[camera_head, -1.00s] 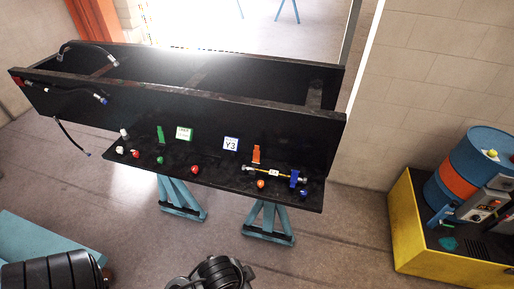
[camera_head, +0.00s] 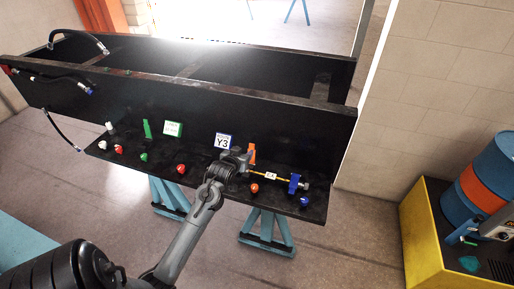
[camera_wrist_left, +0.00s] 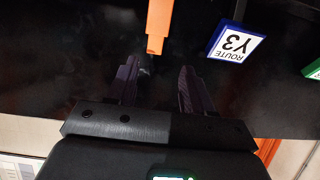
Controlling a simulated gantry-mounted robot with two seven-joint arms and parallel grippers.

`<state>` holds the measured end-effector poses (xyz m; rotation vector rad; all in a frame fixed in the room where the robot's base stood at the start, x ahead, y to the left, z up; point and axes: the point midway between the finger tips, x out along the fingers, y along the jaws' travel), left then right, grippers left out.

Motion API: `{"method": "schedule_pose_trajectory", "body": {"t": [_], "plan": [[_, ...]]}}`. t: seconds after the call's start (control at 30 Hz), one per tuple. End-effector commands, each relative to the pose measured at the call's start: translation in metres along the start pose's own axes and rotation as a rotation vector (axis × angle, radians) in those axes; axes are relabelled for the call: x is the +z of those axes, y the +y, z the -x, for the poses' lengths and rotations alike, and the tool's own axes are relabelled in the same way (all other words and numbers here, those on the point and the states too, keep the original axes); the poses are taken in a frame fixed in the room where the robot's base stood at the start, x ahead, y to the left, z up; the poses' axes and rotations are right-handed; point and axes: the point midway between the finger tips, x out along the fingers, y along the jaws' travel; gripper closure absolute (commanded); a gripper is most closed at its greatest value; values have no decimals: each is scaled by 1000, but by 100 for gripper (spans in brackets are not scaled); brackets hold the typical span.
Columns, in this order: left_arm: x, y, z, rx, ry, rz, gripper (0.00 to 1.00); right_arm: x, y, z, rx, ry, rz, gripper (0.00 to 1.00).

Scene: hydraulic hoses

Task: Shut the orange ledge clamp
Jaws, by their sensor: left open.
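The orange ledge clamp (camera_head: 252,153) stands upright on the black ledge (camera_head: 215,182), partly hidden by my left gripper (camera_head: 238,160). In the left wrist view the clamp's orange bar (camera_wrist_left: 159,24) comes down from the top edge, its end just beyond the gap between the fingertips. My left gripper (camera_wrist_left: 160,75) is open and empty, its fingers apart on either side of that line; I see no contact. A yellow hose with a white tag (camera_head: 270,176) lies along the ledge by the clamp, its left end hidden behind the gripper. My right gripper is not in view.
A blue clamp (camera_head: 294,184) sits at the hose's right end. A Y3 sign (camera_head: 222,141), a green sign (camera_head: 173,128) and an upright green clamp (camera_head: 147,129) stand left. Colored knobs, including an orange one (camera_head: 255,188), line the ledge's front. Black hoses hang at the far left.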

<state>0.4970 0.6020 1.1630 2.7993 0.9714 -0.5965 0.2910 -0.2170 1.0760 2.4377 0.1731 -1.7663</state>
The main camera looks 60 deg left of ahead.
Motion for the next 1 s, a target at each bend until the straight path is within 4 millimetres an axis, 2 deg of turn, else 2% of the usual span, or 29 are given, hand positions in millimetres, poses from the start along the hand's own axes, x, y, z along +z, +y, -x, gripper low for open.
{"method": "schedule_pose_trajectory", "body": {"t": [0.07,0.27,0.7,1.0], "plan": [[-6,5,-5,6,18,12,49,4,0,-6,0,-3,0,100],[-13,7,-21,10,25,15,49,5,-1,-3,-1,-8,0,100],[-14,9,-86,11,23,14,49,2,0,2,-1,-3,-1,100],[-13,9,-107,11,23,14,49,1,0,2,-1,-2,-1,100]]}}
